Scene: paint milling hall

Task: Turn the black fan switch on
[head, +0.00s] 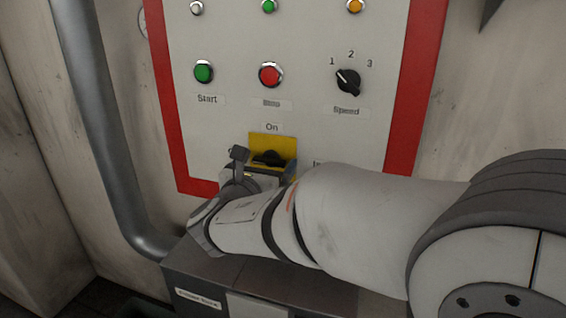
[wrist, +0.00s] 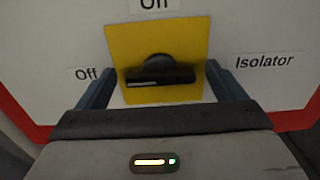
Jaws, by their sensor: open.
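A black rotary switch (wrist: 158,72) sits on a yellow plate (wrist: 180,40) on the wall panel. Its handle lies level, with a pale mark on its left end, towards the word "Off"; "Isolator" is printed to the right. In the head view the switch (head: 269,157) is partly hidden by my gripper, and "On" reads above the plate. My gripper (wrist: 157,77) is open, one finger on each side of the switch. No contact with the handle shows. I see no label that says fan.
Above on the panel (head: 230,45) are a green Start button (head: 204,71), a red button (head: 270,74) and a black Speed knob (head: 348,81) numbered 1 to 3. Small lamps line the top. A grey pipe (head: 100,120) runs down the left. A dark box (head: 210,273) is below.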

